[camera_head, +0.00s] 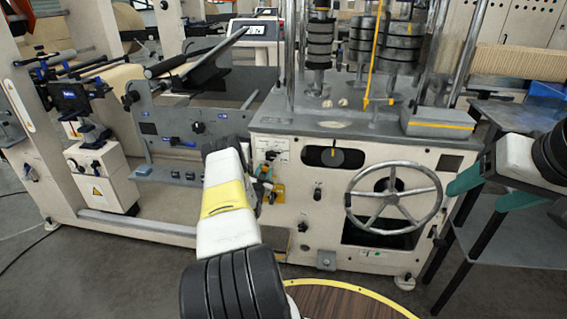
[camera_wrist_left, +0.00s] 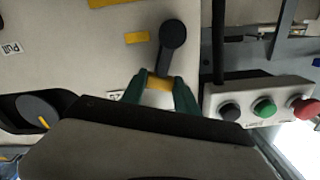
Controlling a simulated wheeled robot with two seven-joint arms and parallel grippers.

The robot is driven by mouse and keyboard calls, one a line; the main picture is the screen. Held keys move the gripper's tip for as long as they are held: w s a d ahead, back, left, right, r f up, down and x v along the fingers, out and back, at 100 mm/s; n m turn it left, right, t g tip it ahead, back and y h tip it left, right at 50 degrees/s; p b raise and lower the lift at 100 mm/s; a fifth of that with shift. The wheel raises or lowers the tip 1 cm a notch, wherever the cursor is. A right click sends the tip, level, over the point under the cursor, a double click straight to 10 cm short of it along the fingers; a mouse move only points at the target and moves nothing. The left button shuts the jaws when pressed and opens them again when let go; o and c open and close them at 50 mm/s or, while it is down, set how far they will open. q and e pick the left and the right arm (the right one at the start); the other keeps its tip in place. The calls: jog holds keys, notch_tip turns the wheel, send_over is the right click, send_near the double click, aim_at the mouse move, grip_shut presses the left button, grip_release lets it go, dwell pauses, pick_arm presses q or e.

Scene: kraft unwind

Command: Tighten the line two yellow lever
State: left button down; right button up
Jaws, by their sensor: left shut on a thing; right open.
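My left gripper (camera_head: 264,174) is at the left part of the cream machine front (camera_head: 300,215) in the head view. In the left wrist view its green fingers (camera_wrist_left: 164,88) are shut on a small yellow piece, the yellow lever (camera_wrist_left: 159,84). My right gripper (camera_head: 478,188) is open and empty at the right, beside the machine and near the handwheel.
The left wrist view shows a box of buttons (camera_wrist_left: 263,104) close to the right of the fingers. A grey table (camera_head: 515,235) stands at the right.

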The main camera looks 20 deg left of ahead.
pick_arm(q)
jog(key=shift+d, duration=0.1)
dwell(0.3)
jog(key=d+m, duration=0.1)
jog(key=m, duration=0.1)
jog(key=d+f+m, duration=0.1)
jog(key=m, duration=0.1)
jog(key=d+f+m, duration=0.1)
jog(key=m, duration=0.2)
jog(key=shift+w+f, duration=0.2)
jog(key=shift+w, duration=0.2)
jog(key=f+m, duration=0.1)
jog(key=m, duration=0.1)
jog(key=d+f+m, duration=0.1)
jog(key=m, duration=0.1)
jog(key=shift+w+f, duration=0.1)
jog(key=shift+f, duration=0.05)
jog(key=shift+f+m, duration=0.4)
jog(key=shift+m, duration=0.4)
jog(key=shift+f+m, duration=0.4)
jog(key=shift+m, duration=0.4)
jog(key=c, duration=0.9)
grip_release()
